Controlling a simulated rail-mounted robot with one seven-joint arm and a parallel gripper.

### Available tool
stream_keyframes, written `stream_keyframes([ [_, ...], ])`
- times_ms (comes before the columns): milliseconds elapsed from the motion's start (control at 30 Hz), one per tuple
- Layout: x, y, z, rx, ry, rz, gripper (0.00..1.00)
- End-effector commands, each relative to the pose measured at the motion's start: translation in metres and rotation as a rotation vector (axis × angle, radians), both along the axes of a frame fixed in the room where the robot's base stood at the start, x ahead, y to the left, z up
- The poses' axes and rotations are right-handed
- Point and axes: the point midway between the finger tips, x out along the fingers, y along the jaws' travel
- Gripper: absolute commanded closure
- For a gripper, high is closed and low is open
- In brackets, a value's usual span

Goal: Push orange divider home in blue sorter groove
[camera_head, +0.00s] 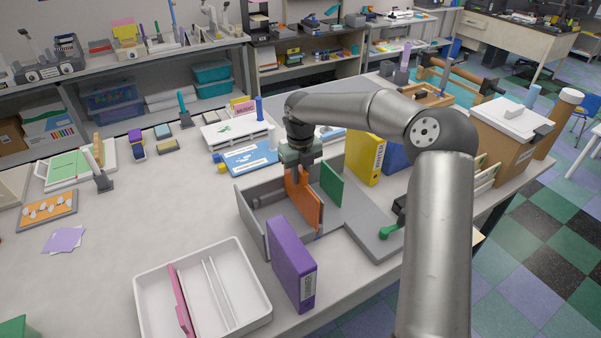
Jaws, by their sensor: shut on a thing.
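The orange divider (308,203) stands on edge, roughly upright, inside a grey open-fronted sorter (252,222) on the workbench. My gripper (301,168) is shut on the divider's top edge, toward its far end. A small blue mark (318,236) shows at the sorter's front edge, just below the divider's near end. A green divider (332,184) stands upright to the right of the orange one. The divider's lower edge and any groove under it are hidden, so I cannot tell how deep it sits.
A purple binder (292,262) stands close in front of the sorter. A white tray (150,290) with a pink divider (181,300) lies at front left. A yellow binder (364,158) stands behind right. A green-handled tool (389,231) is at right.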

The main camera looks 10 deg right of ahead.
Motion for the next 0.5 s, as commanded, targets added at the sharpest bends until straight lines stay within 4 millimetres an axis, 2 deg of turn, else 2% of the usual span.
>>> stream_keyframes([
  [500,0.000,0.000,-0.014,0.000,0.001,0.000,1.00],
])
